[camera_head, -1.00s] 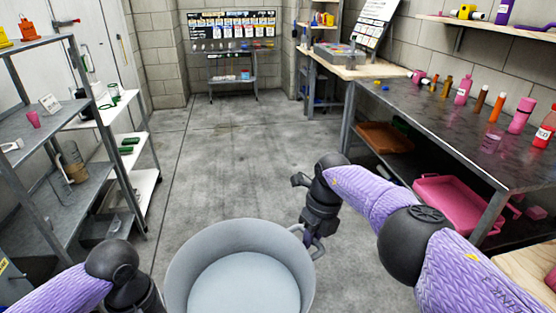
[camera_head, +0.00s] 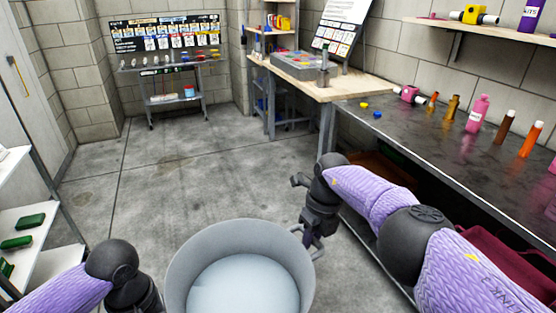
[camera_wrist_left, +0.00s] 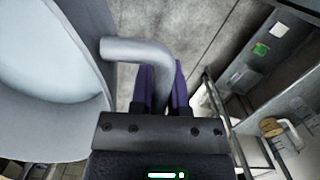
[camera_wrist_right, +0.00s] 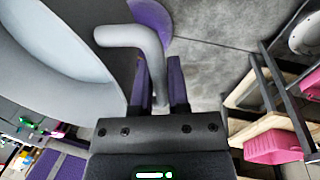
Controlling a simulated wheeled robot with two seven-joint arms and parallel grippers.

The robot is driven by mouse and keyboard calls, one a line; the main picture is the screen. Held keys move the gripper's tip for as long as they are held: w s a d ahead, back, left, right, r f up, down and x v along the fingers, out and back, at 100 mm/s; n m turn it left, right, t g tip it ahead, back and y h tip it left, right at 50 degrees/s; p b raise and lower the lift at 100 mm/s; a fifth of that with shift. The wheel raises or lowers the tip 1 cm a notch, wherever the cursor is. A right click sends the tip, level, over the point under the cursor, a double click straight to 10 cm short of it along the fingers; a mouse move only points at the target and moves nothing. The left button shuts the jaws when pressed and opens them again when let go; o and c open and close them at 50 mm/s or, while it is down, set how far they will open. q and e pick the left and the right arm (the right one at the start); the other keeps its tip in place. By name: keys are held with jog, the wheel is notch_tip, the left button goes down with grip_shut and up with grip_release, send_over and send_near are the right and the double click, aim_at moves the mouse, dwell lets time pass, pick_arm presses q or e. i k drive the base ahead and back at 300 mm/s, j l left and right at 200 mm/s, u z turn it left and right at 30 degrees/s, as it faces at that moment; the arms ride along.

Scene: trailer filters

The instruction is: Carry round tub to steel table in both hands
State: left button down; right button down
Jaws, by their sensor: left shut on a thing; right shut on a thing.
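The round grey tub (camera_head: 240,235) is held upright in front of me between my two arms, with pale content or a pale floor inside. My right gripper (camera_head: 310,240) is shut on the tub's right handle. In the right wrist view the bent grey handle (camera_wrist_right: 135,38) runs between the fingers (camera_wrist_right: 160,85). My left gripper is shut on the other handle (camera_wrist_left: 140,50), which passes between its fingers (camera_wrist_left: 162,88) in the left wrist view. In the head view the left fingers are hidden. The steel table (camera_head: 440,130) with a dark top runs along the right wall.
Several bottles stand on the steel table, including a pink bottle (camera_head: 477,113). A wooden bench (camera_head: 345,84) with a grey tray adjoins its far end. A white shelf rack (camera_head: 30,222) stands at left. The concrete floor (camera_head: 170,170) ahead is clear.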

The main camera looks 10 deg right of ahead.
aim_at(451, 151)
jog(key=i+z, duration=0.35)
jog(key=i, duration=0.2)
jog(key=i+j+z, duration=0.1)
jog(key=i+z, duration=0.2)
jog(key=i, duration=0.2)
jog(key=i+j+z, duration=0.2)
jog(key=i+z, duration=0.15)
jog(key=i, duration=0.15)
